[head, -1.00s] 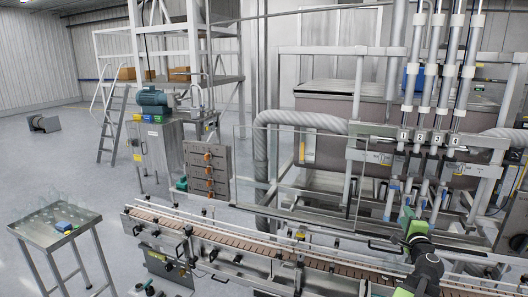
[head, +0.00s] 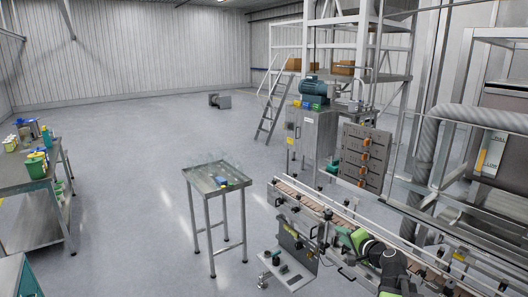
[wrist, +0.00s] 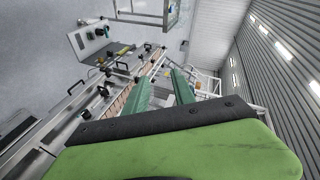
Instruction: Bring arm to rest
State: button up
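My gripper (head: 345,238) shows at the lower right of the head view, at the end of my green and black arm. The arm is stretched out over the conveyor (head: 310,204). In the wrist view my gripper's two green fingers (wrist: 160,75) stand apart with nothing between them. The conveyor with its brown slats runs beyond and to the left of the fingers there. I cannot tell the exact gap between gripper and conveyor.
A small steel table (head: 217,180) with clear items and a blue item stands left of the conveyor. A workbench (head: 30,182) with green containers is at far left. A control cabinet (head: 312,137) and ladder (head: 270,108) stand behind. The floor between table and workbench is clear.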

jog(key=s+a+f+n+g+y+b, duration=0.1)
jog(key=s+a+f+n+g, duration=0.2)
jog(key=a, duration=0.5)
jog(key=a+f+n+g+y+b, duration=0.1)
jog(key=a+f+n+g, duration=0.1)
jog(key=a+f, duration=0.5)
jog(key=s+a+f+n+g+y+b, duration=0.1)
jog(key=s+a+f+n+g, duration=0.15)
jog(key=a, duration=0.75)
jog(key=s+a+f+n+g+h, duration=0.1)
jog(key=s+f+n+g+h, duration=0.2)
jog(key=s+f, duration=0.3)
jog(key=s+d+f+g+h, duration=0.2)
jog(key=s+d+g+h, duration=0.1)
jog(key=s+d, duration=0.3)
jog(key=shift+s+d+n+b, duration=0.3)
jog(key=shift+d+n, duration=0.05)
jog(key=shift+d, duration=0.35)
